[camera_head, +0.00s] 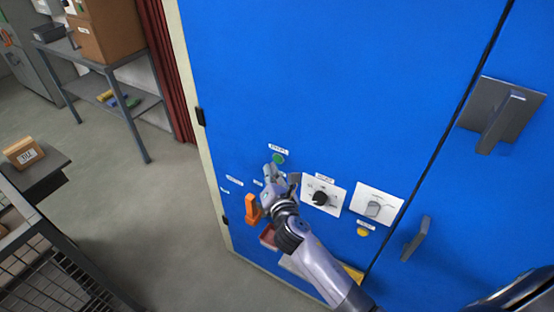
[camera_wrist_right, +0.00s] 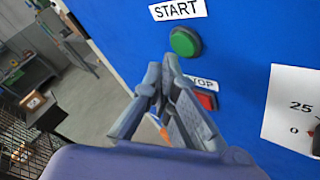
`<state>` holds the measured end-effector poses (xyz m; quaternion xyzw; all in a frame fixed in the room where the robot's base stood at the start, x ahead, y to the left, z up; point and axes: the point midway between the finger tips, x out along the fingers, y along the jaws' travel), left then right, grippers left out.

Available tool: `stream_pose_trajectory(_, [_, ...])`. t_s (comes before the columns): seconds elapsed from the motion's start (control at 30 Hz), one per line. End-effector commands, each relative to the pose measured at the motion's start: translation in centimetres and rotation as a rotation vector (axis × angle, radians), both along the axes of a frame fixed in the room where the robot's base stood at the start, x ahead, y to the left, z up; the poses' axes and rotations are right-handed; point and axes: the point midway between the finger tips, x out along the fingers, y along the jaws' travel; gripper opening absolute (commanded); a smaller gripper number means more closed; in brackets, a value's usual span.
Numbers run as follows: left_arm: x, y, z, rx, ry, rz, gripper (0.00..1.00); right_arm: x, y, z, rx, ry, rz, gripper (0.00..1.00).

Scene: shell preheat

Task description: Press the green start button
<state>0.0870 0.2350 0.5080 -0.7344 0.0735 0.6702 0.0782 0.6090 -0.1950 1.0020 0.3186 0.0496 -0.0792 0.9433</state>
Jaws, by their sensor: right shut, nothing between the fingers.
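The green start button (camera_head: 279,159) is on the blue cabinet front, under a white label. In the right wrist view the round green button (camera_wrist_right: 185,42) sits just below the START label (camera_wrist_right: 178,9). My right gripper (camera_head: 269,172) is shut and empty, with its fingertips just below the green button in the picture. In the right wrist view the fingertips (camera_wrist_right: 166,62) lie just below and left of the button; I cannot tell whether they touch the panel. A red button (camera_wrist_right: 206,100) is partly hidden behind the fingers. My left gripper is not in view.
Right of the gripper are a black dial (camera_head: 320,198), a grey switch (camera_head: 374,209) and a yellow button (camera_head: 363,232). An orange part (camera_head: 252,209) sits left of the gripper. Door handles (camera_head: 496,120) stick out at right. A shelf table (camera_head: 108,75) stands at back left.

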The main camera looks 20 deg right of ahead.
Motion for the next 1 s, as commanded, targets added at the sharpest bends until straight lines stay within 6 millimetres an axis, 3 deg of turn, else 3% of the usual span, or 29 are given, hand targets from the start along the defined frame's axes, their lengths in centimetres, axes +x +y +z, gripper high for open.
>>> stream_pose_trajectory(0.5, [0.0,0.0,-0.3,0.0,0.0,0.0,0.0,-2.8,3.7,-0.1,0.001,0.001,0.002,0.0])
stream_pose_trajectory(1.0, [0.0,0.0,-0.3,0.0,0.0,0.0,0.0,-3.0,3.9,0.0,0.001,0.001,0.0,0.0])
